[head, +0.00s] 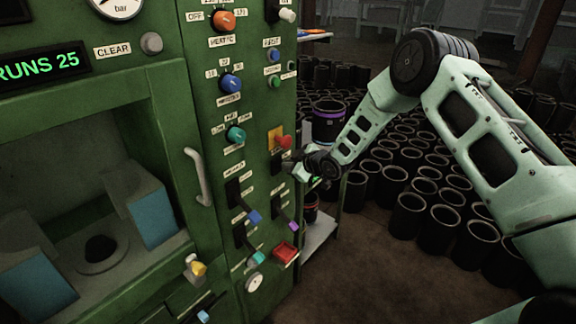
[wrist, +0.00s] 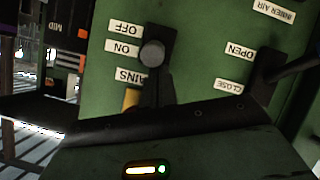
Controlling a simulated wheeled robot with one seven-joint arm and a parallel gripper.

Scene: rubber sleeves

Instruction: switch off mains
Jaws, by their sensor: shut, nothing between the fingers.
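The mains switch (wrist: 152,54) shows in the wrist view as a black lever with a round grey knob on a dark plate. Its labels appear upside down; the knob is beside the ON label (wrist: 122,46), with the OFF label (wrist: 125,28) close by. My gripper (head: 293,166) is shut and empty at the right edge of the green panel, just below the yellow plate with the red knob. In the head view it largely hides the mains switch. Whether it touches the lever I cannot tell.
The green machine (head: 165,75) has several other knobs and levers near my gripper, including a purple-tipped lever (head: 293,226) and a red button (head: 285,252) below. The inner air lever (wrist: 268,68) is beside the mains switch. Many black sleeves (head: 440,229) stand behind my arm.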

